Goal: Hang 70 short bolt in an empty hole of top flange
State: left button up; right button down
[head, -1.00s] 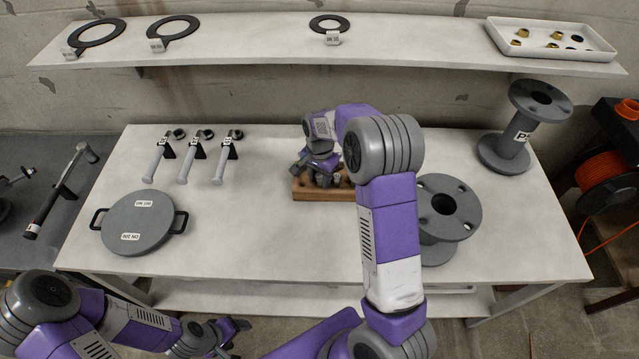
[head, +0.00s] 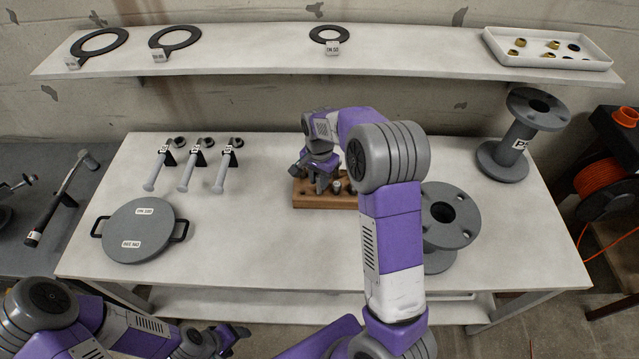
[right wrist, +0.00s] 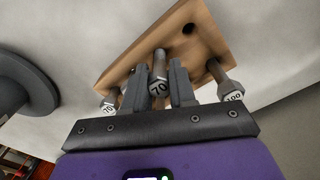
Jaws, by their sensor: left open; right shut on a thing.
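My right gripper (head: 318,188) is over the wooden bolt block (head: 312,202) at the middle of the table. In the right wrist view its fingers (right wrist: 173,85) are shut on a short bolt (right wrist: 158,84) whose head is marked 70. The shank points toward the block (right wrist: 190,50); I cannot tell whether its tip is still in a hole. Another bolt marked 70 (right wrist: 110,103) is to the left. The grey spool (head: 450,225) stands right of my right arm, its holed top flange (head: 451,206) facing up, partly hidden. My left gripper (head: 230,335) is open, low at the front, off the table.
A bolt marked 100 (right wrist: 231,88) stands in the block. A second spool (head: 520,135) is at the back right. Several grey tools (head: 195,165) and a round lidded disc (head: 138,230) lie at the left. A shelf (head: 400,57) holds rings and a white tray (head: 549,59).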

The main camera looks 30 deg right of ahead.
notch_tip(320, 180, up, 7)
jog(key=shift+r+p, duration=0.1)
jog(key=shift+p, duration=0.7)
jog(key=shift+r+p, duration=2.15)
jog(key=shift+r, duration=0.25)
